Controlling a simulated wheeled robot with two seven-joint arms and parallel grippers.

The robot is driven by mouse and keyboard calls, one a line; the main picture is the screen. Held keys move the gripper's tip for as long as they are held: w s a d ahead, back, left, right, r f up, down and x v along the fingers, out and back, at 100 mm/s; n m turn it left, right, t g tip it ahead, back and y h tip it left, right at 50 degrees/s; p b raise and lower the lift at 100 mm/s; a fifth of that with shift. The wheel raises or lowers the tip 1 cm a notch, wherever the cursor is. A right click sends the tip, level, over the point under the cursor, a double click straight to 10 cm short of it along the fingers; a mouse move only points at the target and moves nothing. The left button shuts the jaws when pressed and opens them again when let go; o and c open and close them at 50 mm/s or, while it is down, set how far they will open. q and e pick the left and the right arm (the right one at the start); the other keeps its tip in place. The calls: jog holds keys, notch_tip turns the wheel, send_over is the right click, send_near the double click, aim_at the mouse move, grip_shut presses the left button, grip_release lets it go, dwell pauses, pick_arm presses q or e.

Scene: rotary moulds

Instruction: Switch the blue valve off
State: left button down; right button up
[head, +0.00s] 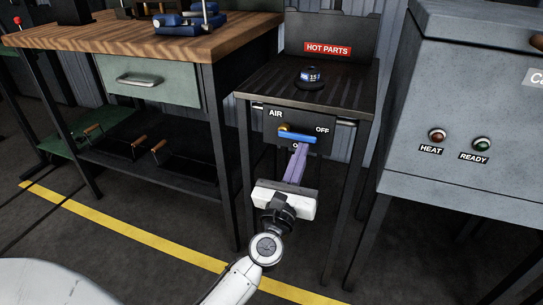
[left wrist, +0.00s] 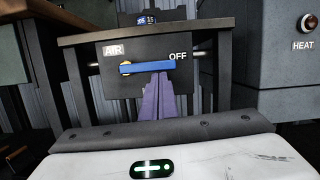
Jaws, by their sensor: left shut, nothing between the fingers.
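The blue valve handle (head: 297,137) is on the dark AIR panel (head: 260,127) at the front of the small stand. My left gripper (head: 302,147) is shut and empty. Its purple fingertips (left wrist: 160,78) are right under the handle's right half; I cannot tell whether they touch it. The fingers mostly hide a lower label. My right gripper is not in view.
A dial marked 151 (head: 310,78) sits on the stand's top below a HOT PARTS sign (head: 328,48). A wooden workbench (head: 150,40) stands left. A grey cabinet (head: 470,110) with HEAT and READY lamps stands close on the right.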

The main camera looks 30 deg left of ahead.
pick_arm(q)
jog(key=b+v, duration=0.1)
jog(key=v, duration=0.9)
